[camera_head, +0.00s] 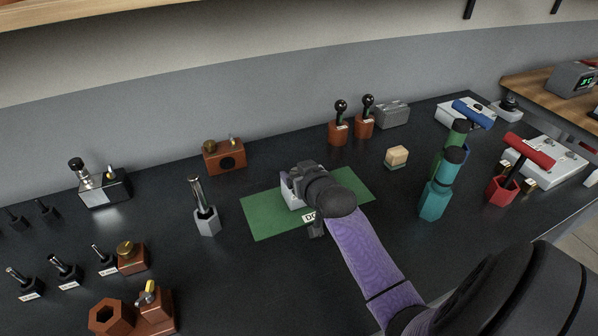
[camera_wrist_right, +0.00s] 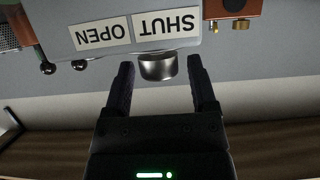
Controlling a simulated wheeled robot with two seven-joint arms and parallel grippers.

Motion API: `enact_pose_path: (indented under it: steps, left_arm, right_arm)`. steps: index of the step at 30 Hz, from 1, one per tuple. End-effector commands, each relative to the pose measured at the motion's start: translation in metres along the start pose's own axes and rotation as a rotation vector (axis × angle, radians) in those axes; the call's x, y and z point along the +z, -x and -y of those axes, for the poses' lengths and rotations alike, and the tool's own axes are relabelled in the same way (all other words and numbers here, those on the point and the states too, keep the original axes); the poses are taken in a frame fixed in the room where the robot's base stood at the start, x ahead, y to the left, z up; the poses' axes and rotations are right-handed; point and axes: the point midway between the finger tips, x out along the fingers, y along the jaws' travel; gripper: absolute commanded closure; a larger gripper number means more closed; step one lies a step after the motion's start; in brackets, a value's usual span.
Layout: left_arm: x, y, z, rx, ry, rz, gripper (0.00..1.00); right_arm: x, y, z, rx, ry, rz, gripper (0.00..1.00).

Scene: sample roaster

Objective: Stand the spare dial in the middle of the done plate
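The done plate is a green mat (camera_head: 262,215) on the dark bench, its white label partly hidden by my right arm. A pale grey block (camera_head: 288,192) is on it, near the middle, mostly hidden by my right gripper (camera_head: 303,172); I take it for the spare dial. In the right wrist view, upside down, a grey face with OPEN and SHUT labels (camera_wrist_right: 135,32) and a silver knob (camera_wrist_right: 157,66) show. The fingers of my right gripper (camera_wrist_right: 160,72) are apart on either side of the knob, with gaps visible. My left gripper is not in view.
A brown block with brass knob (camera_head: 224,157) stands behind left. A grey hexagonal holder (camera_head: 207,221) stands left of the plate. Two black-ball levers (camera_head: 341,112) stand behind. Bench in front of the plate is clear.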

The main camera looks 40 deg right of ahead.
Motion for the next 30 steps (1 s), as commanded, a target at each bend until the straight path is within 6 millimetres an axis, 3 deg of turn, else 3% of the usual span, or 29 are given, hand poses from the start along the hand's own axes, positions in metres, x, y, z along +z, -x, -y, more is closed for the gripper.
enact_pose_path:
  steps: [11,24,30]
  left_arm:
    - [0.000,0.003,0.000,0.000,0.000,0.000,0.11]
    - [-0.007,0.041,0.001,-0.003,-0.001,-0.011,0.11]
    - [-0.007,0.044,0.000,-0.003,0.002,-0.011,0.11]
  right_arm:
    - [-0.004,0.004,0.000,-0.001,0.000,0.000,0.17]
    - [-0.005,0.105,0.000,0.000,-0.001,0.001,0.17]
    - [-0.003,0.121,0.000,0.000,-0.001,0.001,0.17]
